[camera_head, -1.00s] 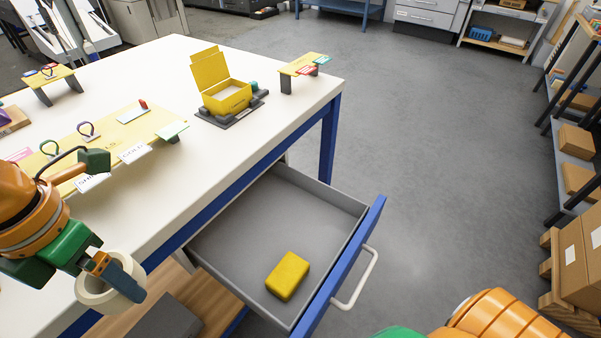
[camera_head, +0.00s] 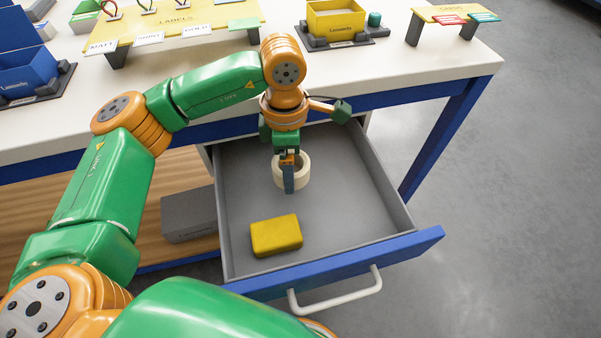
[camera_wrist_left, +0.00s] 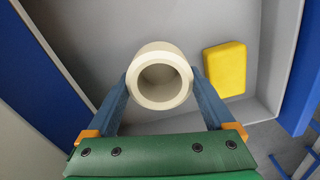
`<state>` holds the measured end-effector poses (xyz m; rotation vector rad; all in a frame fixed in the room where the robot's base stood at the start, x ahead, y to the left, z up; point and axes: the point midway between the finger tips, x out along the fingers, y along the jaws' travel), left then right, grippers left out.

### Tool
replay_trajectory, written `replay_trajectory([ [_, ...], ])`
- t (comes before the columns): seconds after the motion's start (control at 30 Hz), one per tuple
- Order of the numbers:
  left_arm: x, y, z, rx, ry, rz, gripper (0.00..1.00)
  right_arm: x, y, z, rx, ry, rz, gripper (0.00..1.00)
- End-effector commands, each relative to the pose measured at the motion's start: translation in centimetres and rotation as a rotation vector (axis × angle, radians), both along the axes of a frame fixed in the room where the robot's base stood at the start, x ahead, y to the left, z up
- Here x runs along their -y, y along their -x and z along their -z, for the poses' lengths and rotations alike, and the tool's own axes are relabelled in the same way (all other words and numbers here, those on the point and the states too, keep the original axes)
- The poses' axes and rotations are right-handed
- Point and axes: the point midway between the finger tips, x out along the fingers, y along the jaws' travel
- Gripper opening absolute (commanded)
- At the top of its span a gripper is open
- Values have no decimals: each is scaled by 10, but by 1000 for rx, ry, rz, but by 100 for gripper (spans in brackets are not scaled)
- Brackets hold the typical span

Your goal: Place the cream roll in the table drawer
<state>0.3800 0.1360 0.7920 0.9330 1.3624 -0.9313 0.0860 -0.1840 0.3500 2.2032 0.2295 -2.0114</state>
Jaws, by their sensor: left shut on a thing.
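The cream roll (camera_head: 303,171) is a short, thick ring of cream material. My left gripper (camera_head: 289,177) is shut on it, pointing down inside the open table drawer (camera_head: 345,200). In the left wrist view the roll (camera_wrist_left: 160,77) sits between the two blue fingers of the left gripper (camera_wrist_left: 160,85), its hollow facing the camera. The grey drawer floor (camera_wrist_left: 215,25) is behind it; I cannot tell whether the roll touches the floor. The drawer is pulled out, with a blue front and a pale handle. My right gripper is not in view.
A yellow block (camera_head: 276,236) lies in the drawer near its front left; it also shows in the wrist view (camera_wrist_left: 225,69). The drawer's right side is clear. The white tabletop (camera_head: 390,60) above holds a yellow box (camera_head: 336,20), label boards and a blue box (camera_head: 25,75).

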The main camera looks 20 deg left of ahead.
Motion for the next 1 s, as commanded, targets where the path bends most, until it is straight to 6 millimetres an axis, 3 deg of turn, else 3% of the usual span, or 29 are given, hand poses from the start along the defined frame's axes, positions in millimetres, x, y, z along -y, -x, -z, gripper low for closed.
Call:
replay_trajectory([
  [0.17,11,-15,23,-1,-1,-2,31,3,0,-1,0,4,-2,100],
  [0.33,11,-16,51,0,-1,-2,31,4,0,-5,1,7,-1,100],
  [0.7,11,-16,59,1,1,-2,31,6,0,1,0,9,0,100],
  [0.73,11,-16,58,1,1,-2,95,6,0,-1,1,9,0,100],
  [0.77,11,-16,57,1,1,-2,100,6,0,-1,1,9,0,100],
  [1.0,11,-16,57,1,0,-2,100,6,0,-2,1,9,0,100],
])
